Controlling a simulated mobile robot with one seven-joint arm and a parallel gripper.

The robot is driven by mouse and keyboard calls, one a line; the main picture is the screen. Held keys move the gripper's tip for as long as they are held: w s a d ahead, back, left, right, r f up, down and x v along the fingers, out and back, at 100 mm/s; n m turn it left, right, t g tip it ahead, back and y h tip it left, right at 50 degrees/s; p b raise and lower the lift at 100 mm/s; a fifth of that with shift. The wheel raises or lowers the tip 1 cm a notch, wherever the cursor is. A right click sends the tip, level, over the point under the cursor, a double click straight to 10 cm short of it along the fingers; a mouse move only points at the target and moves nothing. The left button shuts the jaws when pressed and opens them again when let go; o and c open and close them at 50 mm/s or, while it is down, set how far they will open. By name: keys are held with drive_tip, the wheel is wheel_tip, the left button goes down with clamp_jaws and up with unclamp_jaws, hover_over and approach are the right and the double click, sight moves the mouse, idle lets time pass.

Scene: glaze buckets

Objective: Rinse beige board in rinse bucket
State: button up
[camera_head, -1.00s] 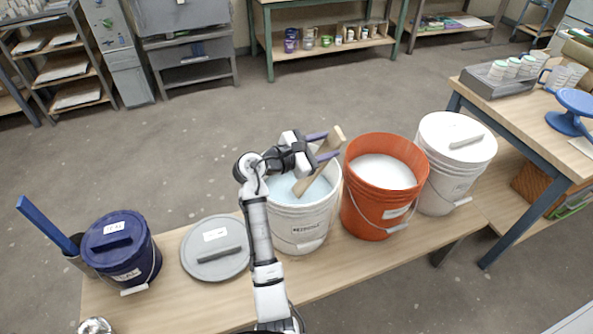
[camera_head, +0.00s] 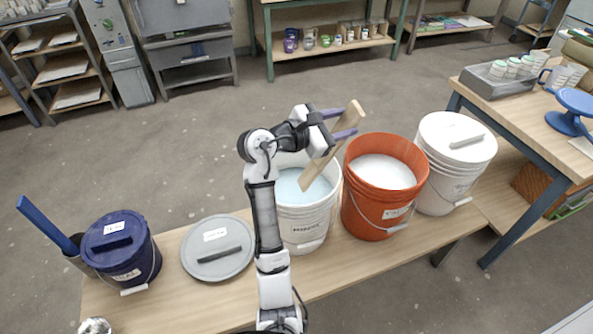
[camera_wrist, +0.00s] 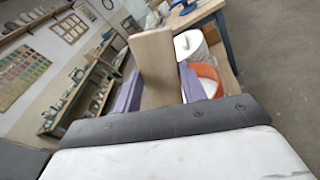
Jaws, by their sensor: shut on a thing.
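The beige board (camera_head: 333,143) is held tilted by my gripper (camera_head: 337,125), whose purple fingers are shut on it. Its lower end is over the white rinse bucket (camera_head: 303,222), which holds pale bluish water (camera_head: 292,187). In the wrist view the board (camera_wrist: 156,65) stands up between the purple fingers (camera_wrist: 158,92). My arm covers part of the bucket's left side.
An orange bucket (camera_head: 363,215) with white liquid stands just right of the rinse bucket. A lidded white bucket (camera_head: 440,185) is beyond it. To the left are a grey lid (camera_head: 205,262) and a dark blue lidded bucket (camera_head: 133,265) on the bench.

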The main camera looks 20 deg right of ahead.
wheel_tip(320, 180, up, 8)
drive_tip(key=s+d, duration=0.1)
drive_tip(key=s, duration=0.1)
drive_tip(key=shift+s+d+f, duration=0.25)
drive_tip(key=shift+s, duration=0.15)
idle(0.8)
